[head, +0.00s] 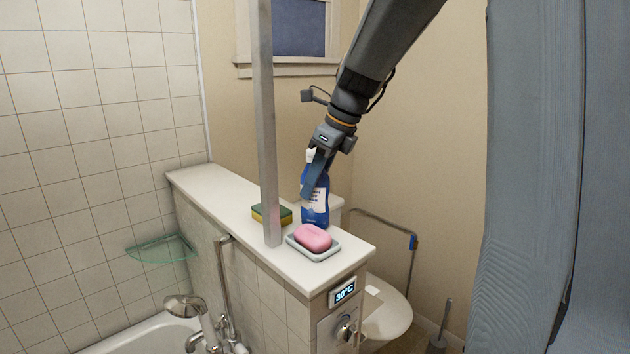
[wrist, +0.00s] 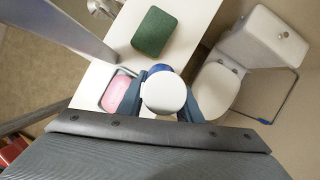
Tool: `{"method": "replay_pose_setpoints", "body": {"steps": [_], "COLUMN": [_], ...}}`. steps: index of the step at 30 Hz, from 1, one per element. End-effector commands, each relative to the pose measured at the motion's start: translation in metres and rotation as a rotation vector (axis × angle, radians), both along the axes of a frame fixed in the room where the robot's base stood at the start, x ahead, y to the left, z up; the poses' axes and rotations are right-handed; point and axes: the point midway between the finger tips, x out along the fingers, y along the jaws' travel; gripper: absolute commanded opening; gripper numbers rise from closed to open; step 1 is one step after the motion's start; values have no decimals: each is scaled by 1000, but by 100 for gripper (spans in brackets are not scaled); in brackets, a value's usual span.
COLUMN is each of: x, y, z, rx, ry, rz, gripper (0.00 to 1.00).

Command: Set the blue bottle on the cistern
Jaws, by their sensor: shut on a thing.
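The blue bottle (head: 315,208), with a white top and a white label, is upright at the right edge of the white ledge. My gripper (head: 316,172) reaches down from above and is shut on its upper part. I cannot tell whether its base touches the ledge. In the wrist view the bottle's round white top (wrist: 163,93) sits between my fingers (wrist: 166,100) and hides most of its body. The white cistern (wrist: 262,40) is to the right of the ledge, behind the toilet bowl. In the head view the cistern (head: 334,204) is mostly hidden behind the bottle and ledge.
The ledge (head: 225,200) carries a green and yellow sponge (head: 271,214) and a pink soap (head: 313,237) in a dish (head: 327,252). A grey post (head: 266,130) rises from it. A bent rail (head: 385,224) stands beside the toilet (head: 386,308). A round button (wrist: 282,31) is on the cistern.

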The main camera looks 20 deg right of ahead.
Motion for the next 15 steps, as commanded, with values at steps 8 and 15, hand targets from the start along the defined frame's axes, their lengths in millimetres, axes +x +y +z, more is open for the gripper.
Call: {"method": "replay_pose_setpoints", "body": {"steps": [8,15], "x": [0,0], "y": [0,0], "z": [-2,-2], "rx": [0,0], "ry": [0,0], "rz": [0,0], "gripper": [39,51]}}
